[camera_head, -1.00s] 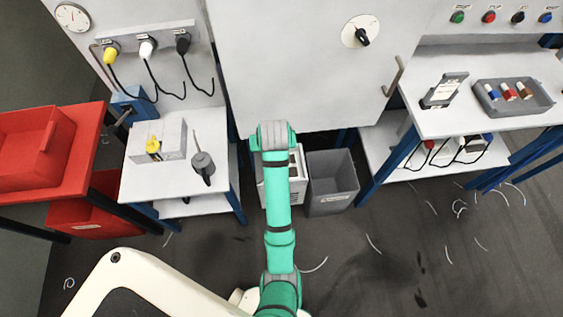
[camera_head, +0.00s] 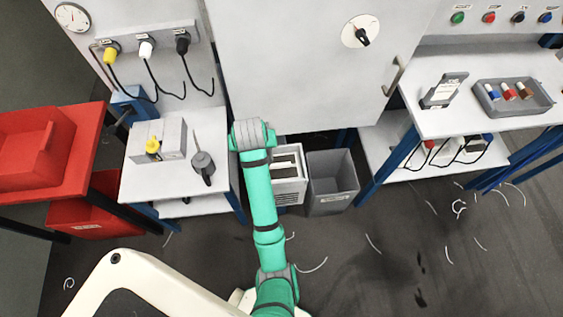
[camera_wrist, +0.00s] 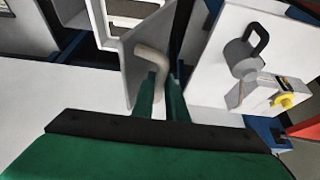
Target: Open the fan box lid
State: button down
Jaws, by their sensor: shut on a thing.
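The fan box (camera_head: 290,182) is the white box on the floor under the large cabinet. Its opening with dark slots shows in the head view. In the wrist view, the fan box (camera_wrist: 97,18) is at the top. The grey lid (camera_wrist: 130,62) stands swung away from the opening and bears a bent beige handle (camera_wrist: 152,58). My gripper (camera_wrist: 161,84) is shut on this handle, with one green finger on each side of it. In the head view my arm hides the gripper, the handle and the lid.
A grey bin (camera_head: 331,186) stands just right of the fan box. A small white table (camera_head: 160,185) with a grey oil can (camera_head: 203,165) and a grey box with a yellow knob (camera_head: 170,138) is close on the left. The large cabinet (camera_head: 300,60) is behind. Floor in front is mostly clear.

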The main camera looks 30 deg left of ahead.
jog(key=shift+s+a, duration=0.5)
jog(key=shift+a, duration=0.25)
jog(key=shift+s+a, duration=0.55)
jog(key=shift+a, duration=0.25)
jog(key=shift+s+a, duration=0.5)
jog(key=shift+a, duration=0.25)
jog(key=c, duration=1.4)
grip_release()
jog(key=shift+c, duration=0.2)
jog(key=shift+d, duration=0.1)
jog(key=s+d+r, duration=0.3)
jog(key=s+r, duration=0.1)
jog(key=s, duration=0.1)
jog(key=shift+d, duration=0.2)
jog(key=shift+f, duration=0.1)
